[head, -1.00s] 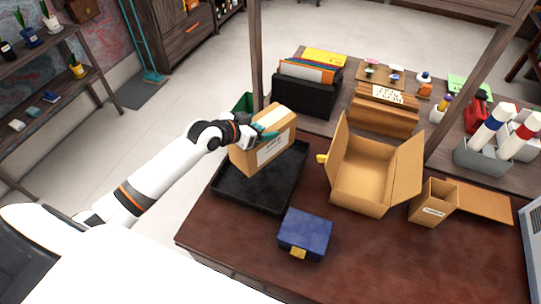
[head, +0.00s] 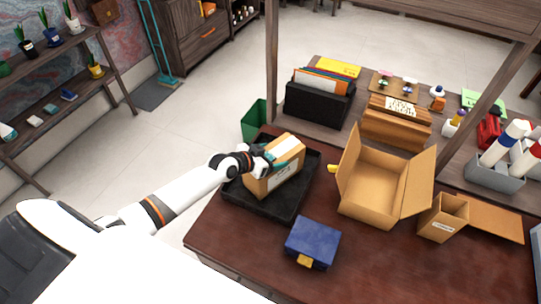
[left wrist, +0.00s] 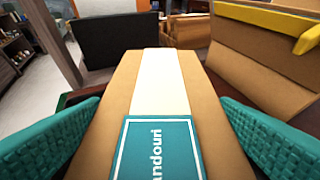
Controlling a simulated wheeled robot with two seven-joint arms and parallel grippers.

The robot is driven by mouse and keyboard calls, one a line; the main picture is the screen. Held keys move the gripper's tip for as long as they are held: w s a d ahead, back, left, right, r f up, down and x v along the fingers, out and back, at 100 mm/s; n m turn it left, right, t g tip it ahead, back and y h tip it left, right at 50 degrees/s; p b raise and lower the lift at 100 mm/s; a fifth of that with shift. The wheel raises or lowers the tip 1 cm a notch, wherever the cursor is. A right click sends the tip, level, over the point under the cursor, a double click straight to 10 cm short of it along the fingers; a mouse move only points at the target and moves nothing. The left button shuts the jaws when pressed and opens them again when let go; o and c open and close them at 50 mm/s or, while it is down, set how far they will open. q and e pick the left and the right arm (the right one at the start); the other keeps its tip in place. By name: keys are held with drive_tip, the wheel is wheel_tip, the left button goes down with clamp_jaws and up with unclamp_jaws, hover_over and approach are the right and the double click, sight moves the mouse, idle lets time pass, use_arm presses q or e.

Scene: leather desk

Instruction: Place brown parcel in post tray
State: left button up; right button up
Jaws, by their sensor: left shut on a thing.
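The brown parcel (head: 272,172) is a cardboard box with a pale tape strip and a label. It is in or just over the black post tray (head: 265,205) on the left side of the desk; I cannot tell whether it touches the tray floor. My left gripper (head: 284,163) is shut on the parcel from above. In the left wrist view the parcel (left wrist: 195,75) fills the middle between the two teal fingers (left wrist: 155,135), with its tape and a teal label facing the camera. My right gripper is not in view.
An open cardboard box (head: 375,190) stands right of the tray, with a smaller brown box (head: 440,220) beyond it. A blue box (head: 313,240) with a yellow clasp lies in front. A black file holder (head: 316,103) stands behind. Bare desk shows at the front.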

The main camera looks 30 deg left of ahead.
use_arm(q)
drive_tip(key=o, duration=1.6)
drive_tip(key=shift+f, duration=0.1)
drive_tip(key=v, duration=1.2)
